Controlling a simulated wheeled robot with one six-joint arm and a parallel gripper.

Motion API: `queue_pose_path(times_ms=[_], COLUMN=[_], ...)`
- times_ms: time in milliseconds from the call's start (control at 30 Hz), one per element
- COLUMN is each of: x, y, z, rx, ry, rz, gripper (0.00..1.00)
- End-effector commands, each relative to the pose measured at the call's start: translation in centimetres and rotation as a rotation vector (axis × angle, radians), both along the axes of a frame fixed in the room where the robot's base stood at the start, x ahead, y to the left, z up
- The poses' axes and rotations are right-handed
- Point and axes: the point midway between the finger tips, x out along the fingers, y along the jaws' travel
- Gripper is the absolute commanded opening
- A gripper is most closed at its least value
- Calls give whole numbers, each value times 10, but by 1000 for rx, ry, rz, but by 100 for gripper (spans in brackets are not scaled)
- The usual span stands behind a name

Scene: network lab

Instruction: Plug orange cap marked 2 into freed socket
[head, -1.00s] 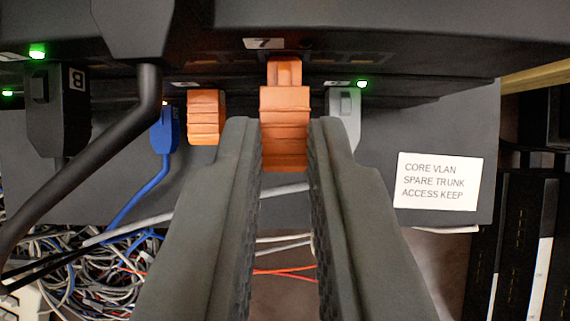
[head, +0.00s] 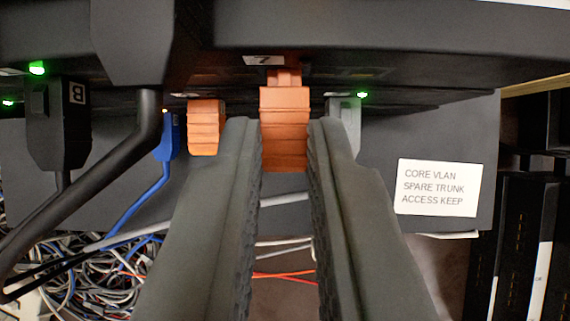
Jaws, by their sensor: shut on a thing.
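My gripper (head: 285,145) is shut on an orange cap (head: 285,128), whose narrow plug end points up at the dark panel edge. The narrow end is partly hidden at the panel, just below a small white label (head: 264,60). I cannot tell how deep it sits in a socket, and no number 2 shows on the cap. A second orange cap (head: 203,127) sits at the panel to the left of my gripper, apart from it.
A grey plug (head: 346,115) is close to the right finger. A blue plug (head: 168,135), a black plug (head: 57,122) and a thick black cable (head: 145,135) are on the left. Green lights glow along the panel. A white sign (head: 437,187) hangs at right; tangled cables lie lower left.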

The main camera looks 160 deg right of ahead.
Motion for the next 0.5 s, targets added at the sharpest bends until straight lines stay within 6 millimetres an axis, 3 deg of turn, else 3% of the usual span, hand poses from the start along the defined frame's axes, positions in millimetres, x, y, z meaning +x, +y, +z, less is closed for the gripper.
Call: queue_pose_path(times_ms=[433,467,500], x=[5,5,5], y=[2,2,2], z=[1,1,0], rx=[0,0,0], ry=[-1,-1,-1], rz=[0,0,0], gripper=[0,17,25])
